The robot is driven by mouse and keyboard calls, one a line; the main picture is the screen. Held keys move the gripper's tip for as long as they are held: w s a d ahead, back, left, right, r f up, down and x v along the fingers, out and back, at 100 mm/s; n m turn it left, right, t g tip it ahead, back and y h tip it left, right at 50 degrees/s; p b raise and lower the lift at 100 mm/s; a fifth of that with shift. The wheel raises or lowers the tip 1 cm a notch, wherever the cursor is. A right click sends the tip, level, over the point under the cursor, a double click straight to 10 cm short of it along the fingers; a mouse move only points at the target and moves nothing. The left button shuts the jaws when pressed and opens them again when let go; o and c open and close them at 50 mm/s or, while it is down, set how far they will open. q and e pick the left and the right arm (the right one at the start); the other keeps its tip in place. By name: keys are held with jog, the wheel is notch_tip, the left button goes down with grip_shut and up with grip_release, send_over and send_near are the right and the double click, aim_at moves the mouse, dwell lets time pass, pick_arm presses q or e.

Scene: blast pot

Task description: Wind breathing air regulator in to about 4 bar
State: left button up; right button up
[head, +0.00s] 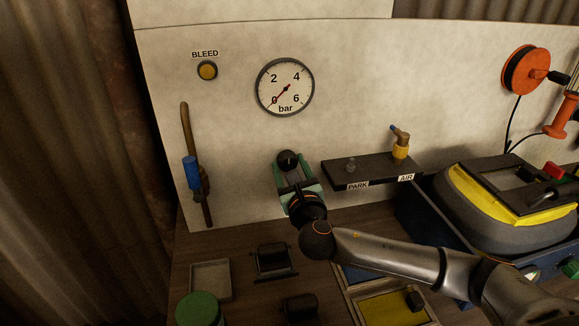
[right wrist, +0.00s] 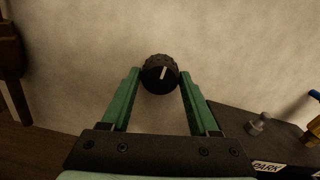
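The regulator knob (head: 288,158) is a round black knob on the pale wall panel, below the dial gauge (head: 285,87). The gauge is marked 2, 4, 6 and bar, and its red needle lies near 0. My right gripper (head: 295,180) has green fingers and reaches up to the knob. In the right wrist view the knob (right wrist: 160,74) shows a white pointer line tilted slightly right of upright. The right gripper (right wrist: 160,80) is open, its fingertips on either side of the knob, with the left tip close to it. Contact cannot be told. My left gripper is not in view.
A black shelf (head: 335,175) labelled PARK and AIR carries a yellow-and-blue fitting (head: 400,146). A hose reel (head: 525,70) hangs at right. Trays and a green-lidded jar (head: 198,309) stand below.

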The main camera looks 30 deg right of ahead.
grip_shut()
jog(key=shift+m, duration=0.4)
